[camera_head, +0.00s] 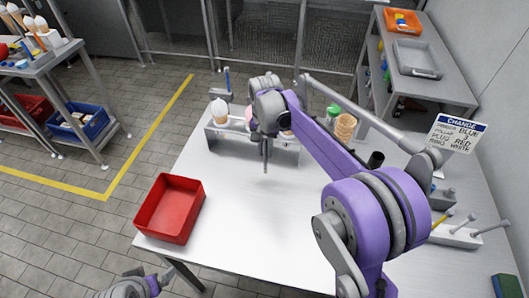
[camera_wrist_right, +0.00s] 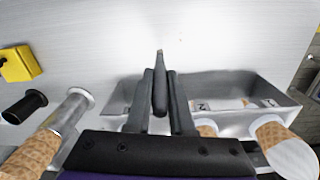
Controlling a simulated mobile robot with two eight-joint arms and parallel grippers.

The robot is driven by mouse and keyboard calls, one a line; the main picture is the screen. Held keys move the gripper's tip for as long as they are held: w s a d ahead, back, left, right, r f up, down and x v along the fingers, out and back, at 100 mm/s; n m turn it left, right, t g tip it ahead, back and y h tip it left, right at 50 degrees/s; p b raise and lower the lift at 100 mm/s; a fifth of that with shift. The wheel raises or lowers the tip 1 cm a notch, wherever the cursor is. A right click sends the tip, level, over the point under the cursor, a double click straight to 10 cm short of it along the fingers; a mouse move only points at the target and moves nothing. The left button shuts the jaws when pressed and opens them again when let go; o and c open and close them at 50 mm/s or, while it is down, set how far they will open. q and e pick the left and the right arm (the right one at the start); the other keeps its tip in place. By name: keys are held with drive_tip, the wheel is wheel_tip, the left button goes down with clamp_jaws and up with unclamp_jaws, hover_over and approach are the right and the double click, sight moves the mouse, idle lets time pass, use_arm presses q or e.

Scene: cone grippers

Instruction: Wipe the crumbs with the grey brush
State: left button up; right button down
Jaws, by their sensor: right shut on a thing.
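My right gripper (camera_head: 265,160) hangs over the far part of the white table, in front of the grey rack. In the right wrist view, its dark fingers (camera_wrist_right: 162,95) are shut on a slim dark grey brush (camera_wrist_right: 159,92). The brush's narrow tip points away from the fingers, over bare table. I cannot tell whether the tip touches the surface.
A red bin (camera_head: 169,208) stands at the table's left front corner. The grey rack (camera_head: 215,140) holds cones at the back. Stacked waffle cones (camera_head: 345,127), a black cylinder (camera_head: 376,159) and a sign (camera_head: 455,135) stand right. The table's middle is clear.

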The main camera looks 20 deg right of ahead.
sight(265, 139)
drive_tip(key=shift+w+r, duration=0.1)
drive_tip(key=shift+r, duration=0.5)
wheel_tip(265, 139, up, 4)
drive_tip(key=shift+f+p, duration=0.15)
drive_tip(key=shift+p, duration=0.9)
use_arm(q)
drive_tip(key=r, duration=0.2)
drive_tip(key=w+a+r, duration=0.1)
drive_tip(key=shift+w+r, duration=0.1)
drive_tip(key=shift+r, duration=0.1)
drive_tip(key=shift+d, duration=0.1)
